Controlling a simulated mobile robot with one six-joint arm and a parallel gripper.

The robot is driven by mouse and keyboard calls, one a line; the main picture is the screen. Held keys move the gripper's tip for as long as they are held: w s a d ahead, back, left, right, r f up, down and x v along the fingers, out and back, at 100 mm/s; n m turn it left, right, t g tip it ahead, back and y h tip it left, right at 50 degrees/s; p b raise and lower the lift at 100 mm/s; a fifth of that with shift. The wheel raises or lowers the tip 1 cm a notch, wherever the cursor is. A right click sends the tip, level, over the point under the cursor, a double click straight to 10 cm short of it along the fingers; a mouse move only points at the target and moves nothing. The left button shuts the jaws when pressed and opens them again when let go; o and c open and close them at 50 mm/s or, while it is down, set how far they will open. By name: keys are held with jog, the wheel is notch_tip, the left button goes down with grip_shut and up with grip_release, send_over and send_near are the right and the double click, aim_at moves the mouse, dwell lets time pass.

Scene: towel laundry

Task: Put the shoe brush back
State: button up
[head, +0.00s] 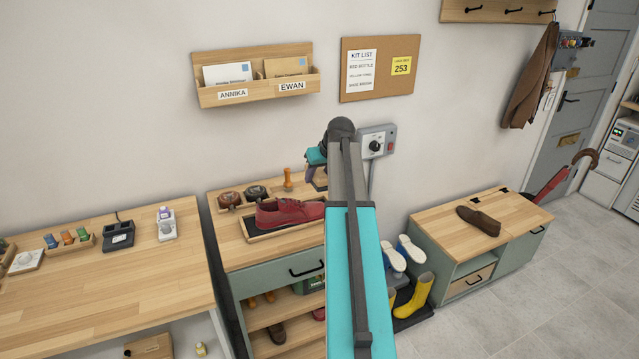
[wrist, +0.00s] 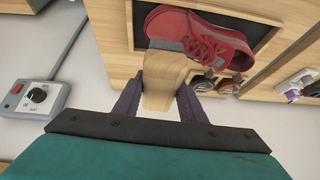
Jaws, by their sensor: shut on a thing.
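The red shoe (head: 288,211) lies on a dark-lined wooden tray (head: 262,238) on that bench.
A grey wall switch box (head: 377,141) is right of my gripper. A brown shoe (head: 479,220) rests on the right cabinet. Yellow boots (head: 413,296) stand on the floor.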

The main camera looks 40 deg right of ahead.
jog(key=w+a+n+y+b, duration=0.1)
jog(key=w+a, duration=0.2)
jog(key=a, duration=0.9)
jog(key=w+a+n+b, duration=0.1)
jog(key=w+a, duration=0.2)
jog(key=a, duration=1)
jog(key=s+a+n+y+b, duration=0.1)
jog(key=s+a+n+b, duration=0.1)
jog(key=a, duration=2.4)
jog(key=shift+s+f, duration=0.2)
jog(key=shift+f, duration=0.05)
jog(key=shift+d, duration=0.15)
